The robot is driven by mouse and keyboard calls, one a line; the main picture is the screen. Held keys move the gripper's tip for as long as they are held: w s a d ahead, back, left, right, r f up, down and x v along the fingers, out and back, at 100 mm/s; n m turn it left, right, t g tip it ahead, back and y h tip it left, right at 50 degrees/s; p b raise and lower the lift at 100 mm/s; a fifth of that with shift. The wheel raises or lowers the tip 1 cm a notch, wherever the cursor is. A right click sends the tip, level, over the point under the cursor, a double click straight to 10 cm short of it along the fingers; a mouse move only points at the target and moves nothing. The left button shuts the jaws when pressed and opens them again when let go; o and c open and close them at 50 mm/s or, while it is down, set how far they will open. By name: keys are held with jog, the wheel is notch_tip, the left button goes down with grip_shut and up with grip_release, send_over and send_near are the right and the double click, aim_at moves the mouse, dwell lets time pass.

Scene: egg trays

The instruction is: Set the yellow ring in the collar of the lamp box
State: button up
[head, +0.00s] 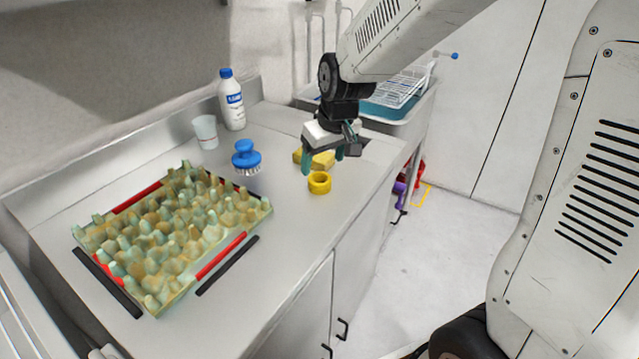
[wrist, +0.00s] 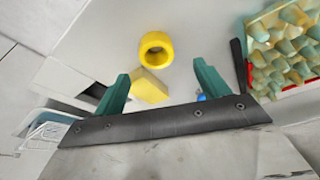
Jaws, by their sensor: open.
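The yellow ring (head: 319,182) lies on the metal counter near its front edge. In the wrist view the yellow ring (wrist: 157,50) sits beyond my fingertips, between their lines, with its hole visible. My gripper (head: 322,157) is above the counter, just behind and above the ring, with its green fingers apart and nothing between them. The same open gripper shows in the wrist view (wrist: 158,84). I cannot make out a lamp box or a collar in either view.
A yellow sponge (head: 316,159) lies behind the ring. An egg tray (head: 260,212) sits at left between red and black strips. A blue brush (head: 246,157), a cup (head: 205,131) and a white bottle (head: 232,100) stand behind. A dish rack (head: 403,88) is at the back right.

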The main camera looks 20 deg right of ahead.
aim_at(321, 174)
jog(key=x, duration=0.6)
jog(key=shift+w+d+f, duration=0.2)
jog(key=shift+d+f, duration=0.05)
jog(key=shift+f, duration=0.05)
jog(key=c, duration=1.1)
jog(key=shift+r, duration=0.15)
jog(key=shift+c, duration=0.2)
